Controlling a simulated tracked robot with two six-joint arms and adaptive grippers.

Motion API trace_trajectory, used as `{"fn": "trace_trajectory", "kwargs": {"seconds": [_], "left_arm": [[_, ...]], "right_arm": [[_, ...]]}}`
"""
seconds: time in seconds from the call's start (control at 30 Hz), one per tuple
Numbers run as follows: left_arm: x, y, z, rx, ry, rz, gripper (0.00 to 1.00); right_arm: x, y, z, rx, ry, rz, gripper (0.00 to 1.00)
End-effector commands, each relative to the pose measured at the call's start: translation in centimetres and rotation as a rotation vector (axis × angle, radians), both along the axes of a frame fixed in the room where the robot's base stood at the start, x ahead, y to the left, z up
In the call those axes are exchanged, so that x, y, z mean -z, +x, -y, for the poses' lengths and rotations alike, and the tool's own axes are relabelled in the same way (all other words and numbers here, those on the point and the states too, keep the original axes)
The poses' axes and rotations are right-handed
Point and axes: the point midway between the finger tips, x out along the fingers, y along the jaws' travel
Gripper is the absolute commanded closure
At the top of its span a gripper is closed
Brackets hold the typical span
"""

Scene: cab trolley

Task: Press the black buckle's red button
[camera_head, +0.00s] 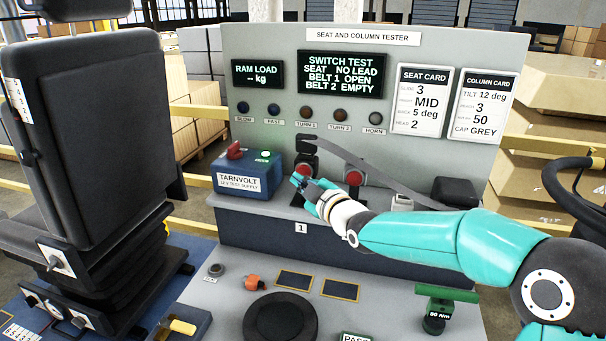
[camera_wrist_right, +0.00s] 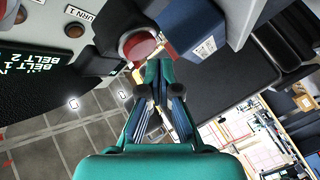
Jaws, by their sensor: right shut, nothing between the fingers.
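A black buckle (camera_head: 307,160) with a round red button (camera_head: 303,171) stands on the tester's ledge in the head view. My right gripper (camera_head: 299,181) is shut and empty, its tips just in front of and below that button. Contact cannot be told from here. In the right wrist view, my right gripper (camera_wrist_right: 159,66) shows its fingers together, and a red button (camera_wrist_right: 138,45) in a housing lies close beyond the tips, slightly left. A second red button (camera_head: 354,177) sits to the right in the head view. My left gripper is not in view.
A dark strap (camera_head: 385,181) runs over the ledge to the right. A blue supply box (camera_head: 248,176) stands left of the buckle. The panel screen (camera_head: 341,74) reads BELT 1 OPEN, BELT 2 EMPTY. A black seat (camera_head: 95,130) fills the left side.

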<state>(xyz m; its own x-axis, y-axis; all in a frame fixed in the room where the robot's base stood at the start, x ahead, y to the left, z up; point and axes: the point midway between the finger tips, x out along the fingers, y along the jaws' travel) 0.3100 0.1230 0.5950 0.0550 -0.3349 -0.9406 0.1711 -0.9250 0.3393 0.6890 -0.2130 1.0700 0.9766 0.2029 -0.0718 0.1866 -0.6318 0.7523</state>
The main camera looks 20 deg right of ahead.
Motion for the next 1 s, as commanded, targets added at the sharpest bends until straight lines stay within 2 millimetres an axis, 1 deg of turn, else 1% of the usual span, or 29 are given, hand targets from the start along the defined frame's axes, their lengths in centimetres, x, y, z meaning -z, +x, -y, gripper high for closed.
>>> {"fn": "trace_trajectory", "kwargs": {"seconds": [0.57,1.0], "left_arm": [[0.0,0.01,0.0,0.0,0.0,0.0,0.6],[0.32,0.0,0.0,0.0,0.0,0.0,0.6]], "right_arm": [[-0.01,-0.04,0.07,0.001,0.0,0.0,1.0],[-0.13,0.63,0.54,0.001,0.001,0.0,1.0]]}}
